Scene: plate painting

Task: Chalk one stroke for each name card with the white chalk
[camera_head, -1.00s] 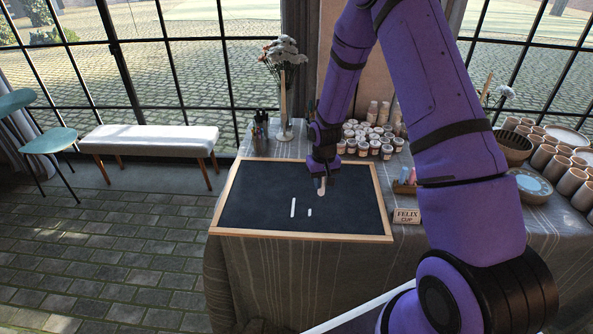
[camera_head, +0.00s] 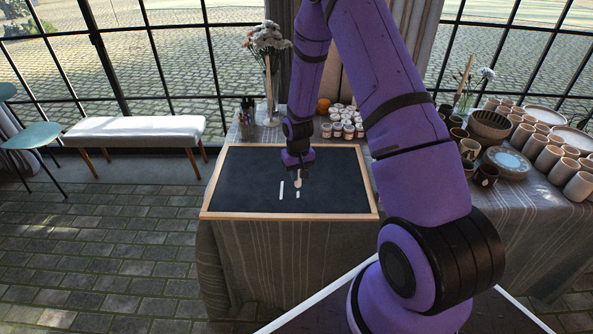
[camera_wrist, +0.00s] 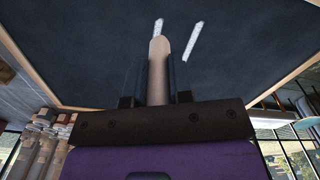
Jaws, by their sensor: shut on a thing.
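My gripper (camera_head: 298,172) is shut on the white chalk (camera_head: 298,182) and points down over the blackboard (camera_head: 240,180). In the wrist view the chalk (camera_wrist: 158,65) stands out between the two dark fingers. A long white stroke (camera_head: 282,190) lies on the board, left of a short white mark (camera_head: 298,195). The wrist view also shows the long stroke (camera_wrist: 193,40) and the short mark (camera_wrist: 158,26), which lies just beyond the chalk's tip. I cannot tell whether the tip touches the board. No name card shows now; my arm covers the area right of the board.
Paint jars (camera_head: 338,130) stand behind the board. A pen holder (camera_head: 247,120) and a flower vase (camera_head: 270,95) are at the back left. Plates (camera_head: 506,161), cups (camera_head: 579,186) and a bowl (camera_head: 491,124) fill the table's right. The board's left part is clear.

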